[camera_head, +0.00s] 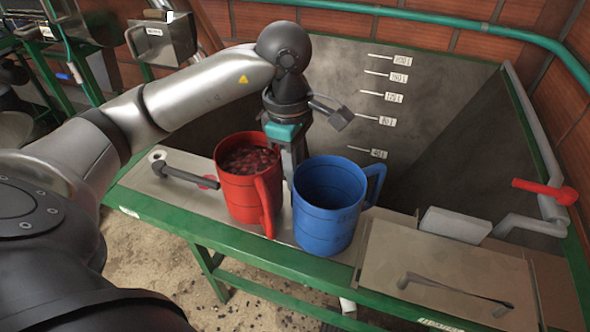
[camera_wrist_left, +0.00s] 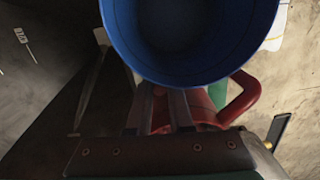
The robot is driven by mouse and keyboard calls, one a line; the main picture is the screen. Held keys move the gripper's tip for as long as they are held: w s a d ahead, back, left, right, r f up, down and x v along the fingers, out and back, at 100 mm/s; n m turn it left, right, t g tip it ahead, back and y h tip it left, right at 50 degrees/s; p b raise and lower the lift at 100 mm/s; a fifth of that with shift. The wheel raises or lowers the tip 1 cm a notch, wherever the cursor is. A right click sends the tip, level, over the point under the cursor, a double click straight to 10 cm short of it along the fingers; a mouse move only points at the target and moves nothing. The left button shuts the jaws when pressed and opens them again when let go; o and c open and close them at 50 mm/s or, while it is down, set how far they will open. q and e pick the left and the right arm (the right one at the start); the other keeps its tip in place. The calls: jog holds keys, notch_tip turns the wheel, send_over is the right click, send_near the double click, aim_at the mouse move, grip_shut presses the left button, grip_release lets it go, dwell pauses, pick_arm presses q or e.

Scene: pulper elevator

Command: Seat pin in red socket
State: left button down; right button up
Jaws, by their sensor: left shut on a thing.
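My left gripper (camera_head: 289,168) points down between a red jug (camera_head: 237,190) and a blue jug (camera_head: 325,215). The blue jug (camera_wrist_left: 190,40) fills the top there, and a red handle (camera_wrist_left: 242,98) is at the right. A small red disc (camera_head: 208,183), perhaps the red socket, lies left of the red jug by a dark lever (camera_head: 180,173). I cannot identify a pin. My right gripper is not in view.
The red jug holds dark red fruit; the blue jug looks empty. Both stand on a green-framed bench (camera_head: 230,258). A metal cover plate (camera_head: 445,270) and a red-handled lever (camera_head: 545,190) are on the right. Behind is a marked tank wall (camera_head: 330,100).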

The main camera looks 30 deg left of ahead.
pick_arm(q)
jog(key=c, duration=0.8)
grip_release()
jog(key=shift+f, duration=0.1)
jog(key=shift+r, duration=0.45)
jog(key=r, duration=0.6)
jog(key=r+p, duration=0.1)
jog(key=r, duration=0.2)
jog(key=shift+a+r, duration=0.25)
jog(key=shift+a, duration=0.15)
jog(key=shift+s+r, duration=0.1)
jog(key=shift+r, duration=0.85)
